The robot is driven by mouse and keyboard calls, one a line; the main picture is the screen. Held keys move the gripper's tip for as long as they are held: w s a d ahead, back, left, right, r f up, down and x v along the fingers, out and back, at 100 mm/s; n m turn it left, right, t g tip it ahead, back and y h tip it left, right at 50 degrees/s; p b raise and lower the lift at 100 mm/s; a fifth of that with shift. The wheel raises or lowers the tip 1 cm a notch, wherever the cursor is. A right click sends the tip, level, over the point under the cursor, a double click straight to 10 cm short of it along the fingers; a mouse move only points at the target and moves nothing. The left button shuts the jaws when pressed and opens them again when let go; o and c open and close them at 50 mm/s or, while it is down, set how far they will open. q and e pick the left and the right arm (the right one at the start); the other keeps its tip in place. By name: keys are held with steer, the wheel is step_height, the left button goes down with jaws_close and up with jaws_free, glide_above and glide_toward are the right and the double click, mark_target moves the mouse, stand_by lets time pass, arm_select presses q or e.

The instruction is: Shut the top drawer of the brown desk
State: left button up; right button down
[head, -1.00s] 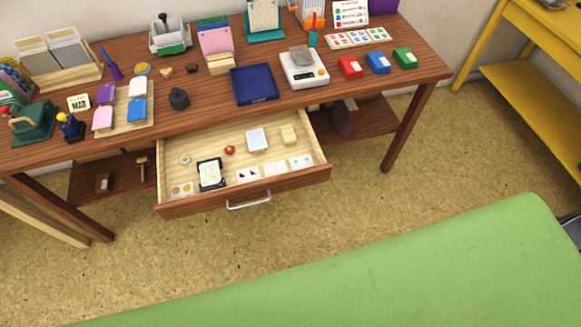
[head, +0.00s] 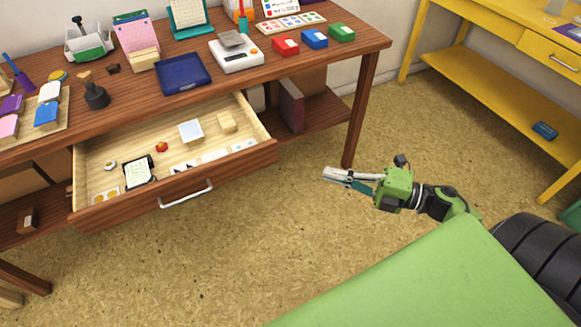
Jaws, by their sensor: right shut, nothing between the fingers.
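The brown desk (head: 375,42) stands across the upper left of the head view. Its top drawer (head: 232,166) is pulled well out, with a pale wooden inside and a silver bar handle (head: 186,194) on its brown front. Small things lie in the drawer, among them a white pad, a wooden block, a red item and a dark-framed card. My right gripper (head: 328,174) is over the floor to the right of the drawer, apart from it and from the handle. It points left, its fingers are together and it holds nothing. My left gripper is out of view.
A blue tray (head: 183,74), a white scale (head: 236,52) and red, blue and green inkpads stand on the desk top. A desk leg (head: 358,115) is behind my right gripper. A yellow desk (head: 500,92) stands at the right. The floor before the drawer is clear.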

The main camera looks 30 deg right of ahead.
glide_toward(269, 150)
steer(key=x, duration=0.5)
steer(key=shift+w+a, duration=0.15)
steer(key=shift+a, duration=0.05)
steer(key=shift+w, duration=0.15)
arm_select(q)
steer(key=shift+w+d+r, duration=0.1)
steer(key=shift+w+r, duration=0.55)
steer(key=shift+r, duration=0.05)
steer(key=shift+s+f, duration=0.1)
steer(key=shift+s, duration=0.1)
